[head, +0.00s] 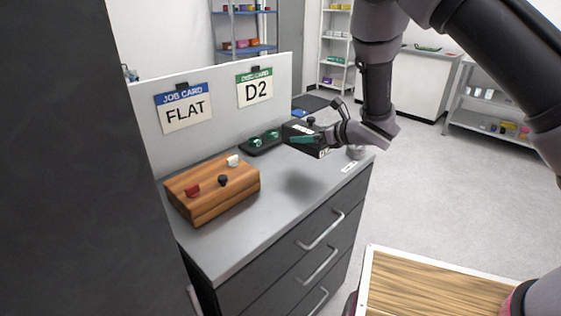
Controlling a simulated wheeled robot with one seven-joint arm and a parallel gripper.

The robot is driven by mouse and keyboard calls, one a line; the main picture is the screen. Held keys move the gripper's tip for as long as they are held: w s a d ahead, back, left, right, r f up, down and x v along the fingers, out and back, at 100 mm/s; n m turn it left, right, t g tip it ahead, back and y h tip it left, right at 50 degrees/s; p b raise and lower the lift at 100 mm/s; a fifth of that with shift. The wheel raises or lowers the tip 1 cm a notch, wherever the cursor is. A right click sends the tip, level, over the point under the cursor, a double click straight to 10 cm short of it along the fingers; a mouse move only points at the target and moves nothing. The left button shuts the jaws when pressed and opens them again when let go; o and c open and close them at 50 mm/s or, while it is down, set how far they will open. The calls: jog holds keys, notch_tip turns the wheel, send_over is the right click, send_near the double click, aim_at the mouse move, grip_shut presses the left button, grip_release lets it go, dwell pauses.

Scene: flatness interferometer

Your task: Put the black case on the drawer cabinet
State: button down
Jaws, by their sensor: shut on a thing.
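The black case (312,151) is in my gripper (308,137), over the far right part of the drawer cabinet (262,232). A dark soft shadow lies on the cabinet top in front of it, and the case looks raised above the surface. Part of a white marking shows on its side. The gripper comes in from the right and is shut on the case. The fingers partly cover the case, so their exact hold is hard to see. The cabinet has a grey top and dark drawers with silver handles.
A wooden block (215,188) with red, black and white knobs sits at the left of the top. A black tray (262,146) with green discs lies near the back panel (215,138). The front middle is clear.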

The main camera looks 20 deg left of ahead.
notch_tip(320, 180, down, 8)
grip_release()
dwell(0.3)
jog(key=shift+d, duration=0.1)
jog(key=v, duration=1.2)
jog(key=shift+s, duration=0.1)
